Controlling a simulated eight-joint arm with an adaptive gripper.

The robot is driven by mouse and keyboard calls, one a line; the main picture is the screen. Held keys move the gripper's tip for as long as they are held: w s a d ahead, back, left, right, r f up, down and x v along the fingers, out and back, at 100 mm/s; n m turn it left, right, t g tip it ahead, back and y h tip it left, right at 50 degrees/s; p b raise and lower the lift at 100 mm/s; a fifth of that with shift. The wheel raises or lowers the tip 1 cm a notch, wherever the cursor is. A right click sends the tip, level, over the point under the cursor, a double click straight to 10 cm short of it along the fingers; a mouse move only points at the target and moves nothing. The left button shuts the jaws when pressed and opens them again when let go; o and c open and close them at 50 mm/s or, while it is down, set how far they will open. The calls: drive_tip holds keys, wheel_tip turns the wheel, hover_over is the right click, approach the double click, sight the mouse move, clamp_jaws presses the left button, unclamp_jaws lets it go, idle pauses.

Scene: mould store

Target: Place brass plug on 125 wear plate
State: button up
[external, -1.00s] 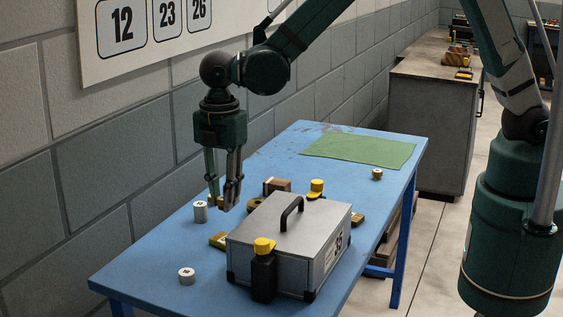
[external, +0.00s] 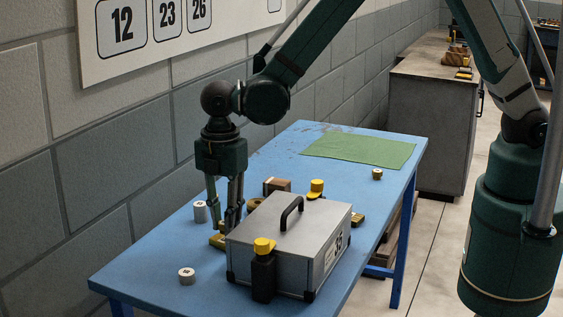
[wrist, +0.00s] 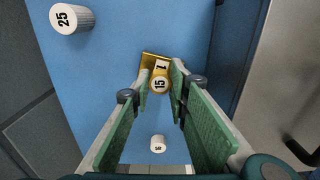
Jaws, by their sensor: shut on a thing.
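My gripper (external: 222,226) points straight down over the blue table, just left of the grey case. In the wrist view its fingers are closed around a small round brass plug (wrist: 160,84) labelled 15. The yellow wear plate (wrist: 150,60) lies at the fingertips, behind the plug; the plug covers part of its label, and only a 1 reads clearly. In the external view the wear plate (external: 217,241) shows beside the fingertips, partly hidden by the case. The fingers hide the plug there. I cannot tell whether the plug touches the plate.
The grey case (external: 290,250) with a black handle stands close to the right. A pale cylinder labelled 25 (wrist: 72,18) stands near the fingers on the wall side. A shorter pale cylinder (external: 187,275) is nearer the front. A green cloth (external: 358,149) lies at the far end.

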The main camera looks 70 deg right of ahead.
drive_tip(key=shift+f, duration=0.8)
drive_tip(key=shift+f, duration=0.2)
drive_tip(key=o, duration=0.9)
drive_tip(key=shift+r, duration=0.15)
wheel_tip(320, 180, up, 12)
drive_tip(key=shift+r+p, duration=0.1)
drive_tip(key=shift+p, duration=0.45)
drive_tip(key=shift+d, duration=0.1)
